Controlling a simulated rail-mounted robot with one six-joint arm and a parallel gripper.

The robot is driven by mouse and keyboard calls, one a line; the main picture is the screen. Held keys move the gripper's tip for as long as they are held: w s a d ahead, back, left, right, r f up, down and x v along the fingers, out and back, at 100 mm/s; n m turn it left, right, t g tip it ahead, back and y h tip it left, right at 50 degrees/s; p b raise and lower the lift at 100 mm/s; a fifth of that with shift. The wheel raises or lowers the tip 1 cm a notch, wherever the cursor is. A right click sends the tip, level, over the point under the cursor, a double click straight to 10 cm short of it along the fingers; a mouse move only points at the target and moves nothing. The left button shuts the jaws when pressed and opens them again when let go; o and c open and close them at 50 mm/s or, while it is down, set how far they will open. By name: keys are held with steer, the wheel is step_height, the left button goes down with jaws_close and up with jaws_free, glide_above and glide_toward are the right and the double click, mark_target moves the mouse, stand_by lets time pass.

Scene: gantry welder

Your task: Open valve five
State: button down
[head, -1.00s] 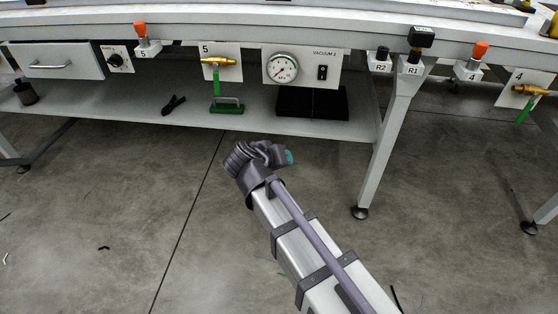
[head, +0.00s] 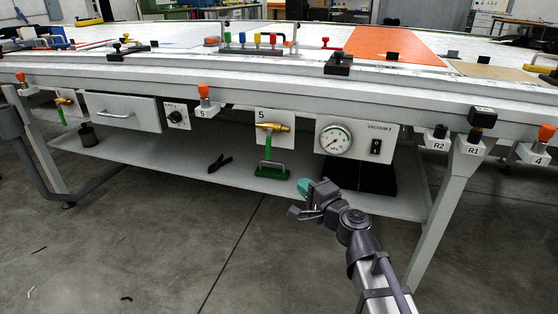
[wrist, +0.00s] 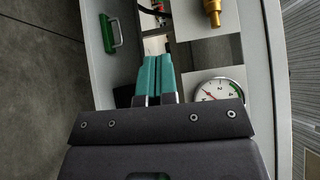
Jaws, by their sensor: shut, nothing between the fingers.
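Valve five (head: 274,127) is a brass valve on a white plate marked 5, under the table's front edge. Its green lever (head: 268,148) hangs straight down. In the wrist view, part of its brass body (wrist: 212,12) shows at the top edge, and the lever cannot be made out there. My gripper (head: 304,187) is in front of the shelf, below and right of the valve, apart from it. In the wrist view its teal fingers (wrist: 157,78) are together with nothing held.
A vacuum gauge panel (head: 357,140) is right of the valve, with a black box below. A green-handled block (head: 272,170) and a black clamp (head: 219,163) lie on the shelf (head: 170,160). Orange-topped button 5 (head: 204,92) is upper left. A table leg (head: 444,200) stands right.

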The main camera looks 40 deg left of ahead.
mark_target(268, 149)
steer(key=w+a+r+m+t, duration=0.1)
steer(key=w+a, duration=0.3)
steer(key=a, duration=0.8)
steer(key=shift+r+p, duration=0.35)
steer(key=shift+p, duration=0.1)
